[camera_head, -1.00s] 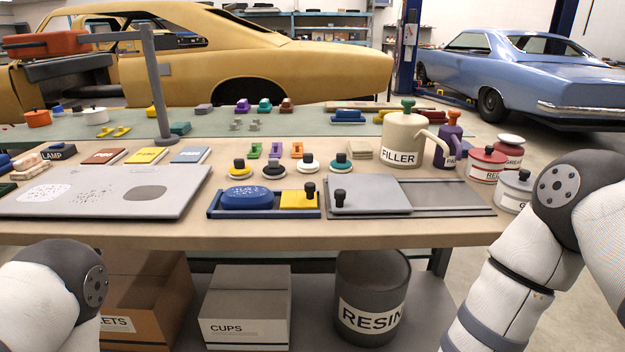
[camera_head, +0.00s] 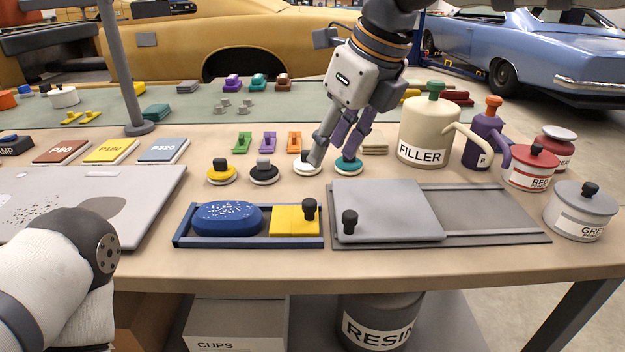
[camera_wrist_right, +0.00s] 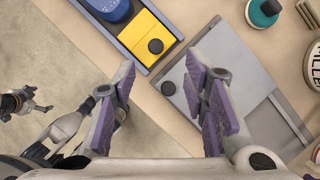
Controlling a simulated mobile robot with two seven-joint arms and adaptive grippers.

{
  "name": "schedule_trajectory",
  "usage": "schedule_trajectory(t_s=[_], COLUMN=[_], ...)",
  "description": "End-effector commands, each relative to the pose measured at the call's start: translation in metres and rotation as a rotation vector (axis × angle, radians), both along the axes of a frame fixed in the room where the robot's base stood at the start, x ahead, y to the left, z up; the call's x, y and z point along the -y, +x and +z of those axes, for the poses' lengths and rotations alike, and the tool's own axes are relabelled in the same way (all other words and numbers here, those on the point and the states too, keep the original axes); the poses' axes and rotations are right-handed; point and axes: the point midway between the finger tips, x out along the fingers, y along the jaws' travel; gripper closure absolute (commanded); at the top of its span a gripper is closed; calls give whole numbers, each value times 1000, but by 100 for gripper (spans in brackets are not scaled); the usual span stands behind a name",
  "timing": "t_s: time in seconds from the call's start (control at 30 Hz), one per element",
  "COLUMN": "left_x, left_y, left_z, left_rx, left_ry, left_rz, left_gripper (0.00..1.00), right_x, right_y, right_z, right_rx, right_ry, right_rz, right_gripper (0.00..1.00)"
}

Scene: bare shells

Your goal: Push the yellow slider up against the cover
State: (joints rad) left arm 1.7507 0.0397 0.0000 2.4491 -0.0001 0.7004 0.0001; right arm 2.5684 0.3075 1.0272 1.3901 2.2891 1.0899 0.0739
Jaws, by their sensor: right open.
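The yellow slider (camera_head: 295,221) with a black knob sits at the right end of a blue tray (camera_head: 248,241). A blue oval block (camera_head: 227,217) lies in the tray's left part. The grey cover (camera_head: 385,209), with its own black knob, lies over the left part of a grey rail frame (camera_head: 495,213) just right of the tray. My right gripper (camera_head: 335,166) is open and empty above the table, behind the tray and cover. In the right wrist view, the slider (camera_wrist_right: 146,35) and cover (camera_wrist_right: 222,69) show beyond its open fingers (camera_wrist_right: 165,105).
Several round knobbed pucks (camera_head: 264,172) stand in a row behind the tray. A filler can (camera_head: 425,135), a purple bottle (camera_head: 483,140) and lidded tins (camera_head: 580,210) stand at the right. A grey panel (camera_head: 150,190) lies at the left.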

Motion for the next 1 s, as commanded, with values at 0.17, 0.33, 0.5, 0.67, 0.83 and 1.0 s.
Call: schedule_trajectory(t_s=[0.17,0.33,0.5,0.67,0.83,1.0], left_x=[0,0,0,0,0,0], left_y=[-7,-10,-12,-12,-11,-11], left_z=[-5,-9,-10,-10,-10,-10], left_rx=[-23,-34,-39,-39,-38,-38], left_ry=[0,1,0,0,0,0], left_rz=[0,0,-1,-1,-1,-1], left_gripper=[24,24,24,24,24,24], right_x=[-11,-22,-29,-30,-30,-30], right_y=[10,22,28,30,30,30], right_z=[-46,-84,-105,-109,-108,-108], right_rx=[-11,-8,-6,-2,-2,-2], right_ry=[-8,-8,-7,-6,-6,-6], right_rz=[3,2,3,1,2,2], right_gripper=[60,60,60,60,62,100])
